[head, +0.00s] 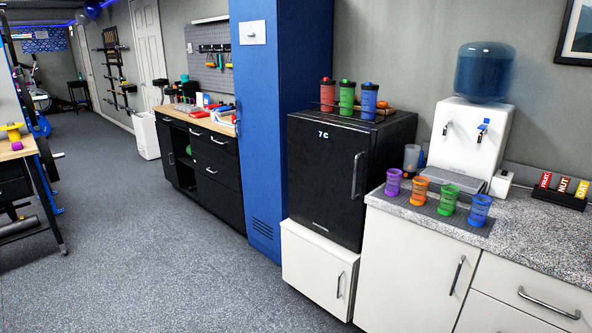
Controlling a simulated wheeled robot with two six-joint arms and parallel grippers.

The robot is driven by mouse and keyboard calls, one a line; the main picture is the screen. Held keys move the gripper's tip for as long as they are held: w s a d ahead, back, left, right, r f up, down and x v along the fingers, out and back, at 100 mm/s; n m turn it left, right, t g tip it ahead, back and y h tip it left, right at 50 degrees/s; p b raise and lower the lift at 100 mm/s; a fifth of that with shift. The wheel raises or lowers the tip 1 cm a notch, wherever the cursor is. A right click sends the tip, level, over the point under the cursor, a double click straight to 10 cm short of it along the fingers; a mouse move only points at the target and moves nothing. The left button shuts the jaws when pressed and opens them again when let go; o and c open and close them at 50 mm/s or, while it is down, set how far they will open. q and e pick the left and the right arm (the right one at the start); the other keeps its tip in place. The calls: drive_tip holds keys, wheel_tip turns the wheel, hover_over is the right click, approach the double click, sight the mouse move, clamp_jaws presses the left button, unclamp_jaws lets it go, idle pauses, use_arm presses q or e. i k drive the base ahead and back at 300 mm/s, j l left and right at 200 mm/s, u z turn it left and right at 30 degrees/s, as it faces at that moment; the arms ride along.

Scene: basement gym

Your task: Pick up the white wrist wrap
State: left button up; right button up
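I cannot make out a white wrist wrap in the head view. Small white, red and blue items lie on the wooden-topped workbench (228,129) left of the blue cabinet, too small to tell apart. Neither of my grippers is in view.
A tall blue cabinet (262,140) and a black fridge (328,185) stand mid-right. A speckled counter (545,240) holds several colored cups and a water dispenser (468,145). A bench with a yellow item (12,131) is at the left edge. The grey floor (150,260) is clear.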

sight(215, 117)
drive_tip(key=i+l+u, duration=0.2)
drive_tip(key=i, duration=0.3)
drive_tip(key=i+l+u, duration=0.15)
drive_tip(key=i+l, duration=0.25)
drive_tip(key=i+j+u, duration=0.2)
drive_tip(key=i+u, duration=0.15)
drive_tip(key=i, duration=0.2)
drive_tip(key=i+u, duration=0.4)
drive_tip(key=i, duration=0.15)
drive_tip(key=i+l+u, duration=0.1)
drive_tip(key=i+u, duration=0.25)
drive_tip(key=i, duration=0.2)
drive_tip(key=i+z, duration=0.1)
drive_tip(key=i, duration=0.55)
drive_tip(key=i+j+z, duration=0.1)
drive_tip(key=i, duration=0.55)
drive_tip(key=i+j+z, duration=0.1)
drive_tip(key=i, duration=0.5)
drive_tip(key=j, duration=0.1)
